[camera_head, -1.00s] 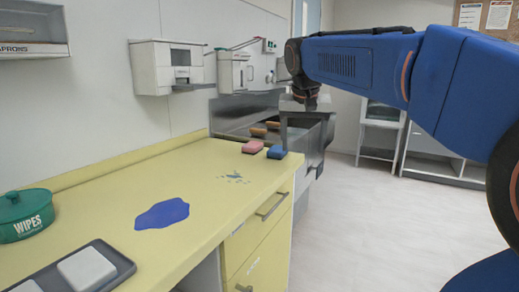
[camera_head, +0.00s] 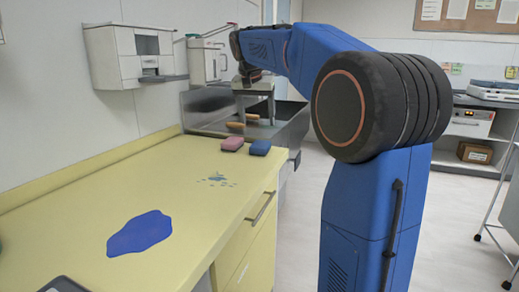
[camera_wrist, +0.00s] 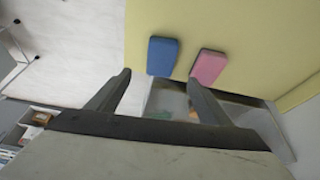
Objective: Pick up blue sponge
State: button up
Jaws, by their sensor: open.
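The blue sponge (camera_head: 260,147) lies on the far end of the yellow counter (camera_head: 110,192), close to its right edge. It also shows in the wrist view (camera_wrist: 163,56), beyond and between the fingertips. The pink sponge (camera_head: 232,143) lies just left of it in the head view, and right of it in the wrist view (camera_wrist: 210,66), apart by a small gap. My gripper (camera_wrist: 158,80) is open and empty, its two dark fingers spread. In the head view my gripper (camera_head: 262,92) hangs above the sink, beyond the sponges, partly hidden by the arm.
A metal sink (camera_head: 212,112) with brown-handled brushes (camera_head: 237,125) adjoins the counter's far end. Dispensers (camera_head: 128,55) hang on the wall.

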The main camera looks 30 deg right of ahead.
send_over(260, 144)
jog(key=s+a, duration=0.1)
jog(key=s, duration=0.1)
jog(key=f, duration=0.5)
jog(key=shift+w+a+f, duration=0.15)
jog(key=shift+a, duration=0.05)
jog(key=shift+a+x, duration=0.2)
jog(key=shift+x, duration=2.5)
jog(key=shift+f, duration=0.3)
jog(key=shift+c, duration=0.3)
jog(key=c, duration=1.1)
